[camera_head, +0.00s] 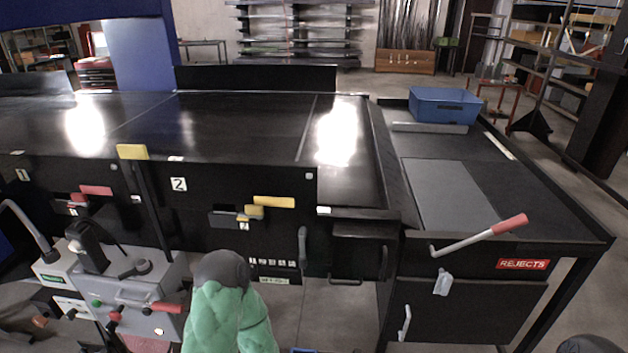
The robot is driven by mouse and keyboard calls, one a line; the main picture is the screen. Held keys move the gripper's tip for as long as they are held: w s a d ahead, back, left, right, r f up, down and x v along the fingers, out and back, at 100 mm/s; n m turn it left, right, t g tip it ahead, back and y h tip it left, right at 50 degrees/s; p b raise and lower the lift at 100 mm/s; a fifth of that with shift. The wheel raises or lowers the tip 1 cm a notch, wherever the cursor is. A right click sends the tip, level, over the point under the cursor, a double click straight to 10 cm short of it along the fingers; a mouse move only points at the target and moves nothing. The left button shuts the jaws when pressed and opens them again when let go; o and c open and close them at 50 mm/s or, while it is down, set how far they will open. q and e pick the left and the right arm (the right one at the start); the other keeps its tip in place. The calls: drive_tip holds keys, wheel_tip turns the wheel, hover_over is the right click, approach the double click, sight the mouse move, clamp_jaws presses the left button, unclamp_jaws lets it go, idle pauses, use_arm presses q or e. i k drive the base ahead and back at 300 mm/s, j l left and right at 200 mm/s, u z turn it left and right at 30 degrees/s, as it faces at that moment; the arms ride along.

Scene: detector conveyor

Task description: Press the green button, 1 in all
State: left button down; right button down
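A grey control box (160,283) stands at the lower left, in front of the dark conveyor. A small green button (97,303) shows on its front face, near red-tipped levers; it is too small to tell whether it is pressed. Neither of my grippers can be made out, so their distance from the button cannot be told. A dark rounded shape shows at the bottom right edge, too cut off to identify.
A green quilted thing with a dark rounded top (230,320) rises just right of the control box. The black conveyor (240,125) spans the middle. A blue bin (443,104) stands on the rejects table (545,205), which has a red-handled lever (508,225).

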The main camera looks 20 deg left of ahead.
sight(96, 304)
drive_tip(key=u, duration=2.1)
